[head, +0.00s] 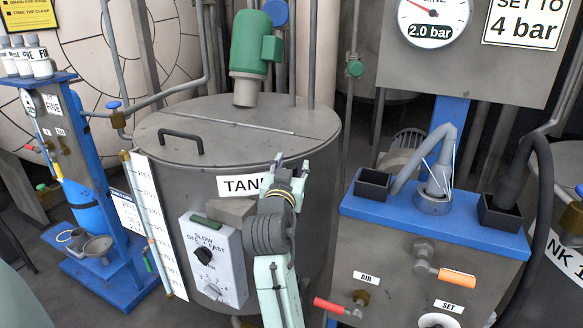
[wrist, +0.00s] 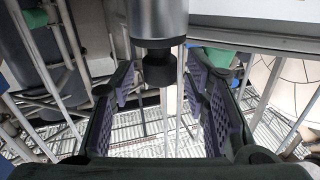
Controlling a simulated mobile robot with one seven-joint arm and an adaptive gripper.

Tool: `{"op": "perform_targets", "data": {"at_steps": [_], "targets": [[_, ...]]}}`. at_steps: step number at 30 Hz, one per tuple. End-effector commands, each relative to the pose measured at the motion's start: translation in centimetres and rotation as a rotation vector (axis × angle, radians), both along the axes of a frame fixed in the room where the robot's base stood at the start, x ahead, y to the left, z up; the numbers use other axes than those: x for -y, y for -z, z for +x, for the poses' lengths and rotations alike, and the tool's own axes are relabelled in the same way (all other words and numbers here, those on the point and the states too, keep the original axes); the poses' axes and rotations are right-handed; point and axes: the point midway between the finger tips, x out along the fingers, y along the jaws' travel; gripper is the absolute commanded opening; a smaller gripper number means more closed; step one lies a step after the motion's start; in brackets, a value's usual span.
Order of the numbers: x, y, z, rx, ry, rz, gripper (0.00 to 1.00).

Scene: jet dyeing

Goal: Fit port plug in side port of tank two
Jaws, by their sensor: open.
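A grey lidded tank (head: 180,165) stands in the middle of the head view. My gripper (head: 291,168) points up in front of the tank's right side. In the wrist view my gripper (wrist: 160,95) has its purple-padded fingers spread, with nothing held. A grey cylinder (wrist: 160,20) with a dark round end (wrist: 158,68) shows beyond and between the fingers; I cannot tell what it is. I cannot make out a port plug or a side port in either view.
A speed control box (head: 213,262) is on the tank's front, left of my arm. A blue-topped cabinet (head: 425,218) with black bins (head: 372,185) and a hose stands right. A blue stand (head: 85,195) with bottles is left. A green motor (head: 250,50) tops the tank.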

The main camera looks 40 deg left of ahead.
Motion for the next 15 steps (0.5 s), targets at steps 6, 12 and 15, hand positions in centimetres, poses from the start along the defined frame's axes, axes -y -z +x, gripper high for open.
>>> {"op": "perform_targets", "data": {"at_steps": [6, 12, 15], "targets": [[0.0, 0.0, 0.0, 0.0, 0.0, 0.0, 0.44], [0.4, 0.0, -1.0, 0.0, -0.001, 0.0, 0.44], [1.2, 0.0, -2.4, 0.0, -0.003, 0.001, 0.44]]}}
